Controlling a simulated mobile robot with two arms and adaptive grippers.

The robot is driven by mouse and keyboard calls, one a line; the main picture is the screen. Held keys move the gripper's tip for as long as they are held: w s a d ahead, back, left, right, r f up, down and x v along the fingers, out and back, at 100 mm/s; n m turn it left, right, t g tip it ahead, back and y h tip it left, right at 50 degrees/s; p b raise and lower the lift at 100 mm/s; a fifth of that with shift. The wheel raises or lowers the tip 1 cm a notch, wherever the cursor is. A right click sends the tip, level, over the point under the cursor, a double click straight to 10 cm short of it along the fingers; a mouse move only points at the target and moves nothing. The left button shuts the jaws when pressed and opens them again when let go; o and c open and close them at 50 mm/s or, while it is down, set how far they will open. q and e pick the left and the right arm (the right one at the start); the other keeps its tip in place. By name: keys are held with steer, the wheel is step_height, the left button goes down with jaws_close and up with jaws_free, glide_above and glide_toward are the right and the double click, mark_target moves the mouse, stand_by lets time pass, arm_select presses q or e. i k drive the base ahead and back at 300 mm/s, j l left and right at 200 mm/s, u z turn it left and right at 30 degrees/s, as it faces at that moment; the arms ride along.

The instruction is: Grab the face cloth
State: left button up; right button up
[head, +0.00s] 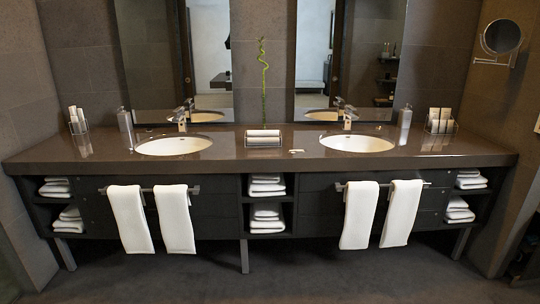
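Several cloths are in the head view, and I cannot tell which one is the face cloth. A small stack of white cloths (263,137) sits in a holder on the counter between the two basins. Two white towels (130,218) hang from the left bar, and two more white towels (360,214) hang from the right bar. Folded white cloths (267,185) lie in the open middle shelves, with others in the left shelves (56,187) and right shelves (470,180). Neither of my grippers is in view.
The dark vanity counter (235,150) holds two basins (174,146) with taps. Bottles (125,127) and wire baskets (440,122) stand near both ends. A thin green plant (263,80) rises behind the cloth holder. The floor (300,280) in front is clear.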

mark_target(251, 133)
steer(key=i+j+z, duration=0.1)
steer(key=i+z, duration=0.15)
steer(key=i, duration=0.75)
steer(key=i+j+z, duration=0.35)
steer(key=j+z, duration=0.25)
steer(key=z, duration=0.15)
steer(key=i+j+z, duration=0.2)
steer(key=j+z, duration=0.15)
steer(key=j, duration=0.1)
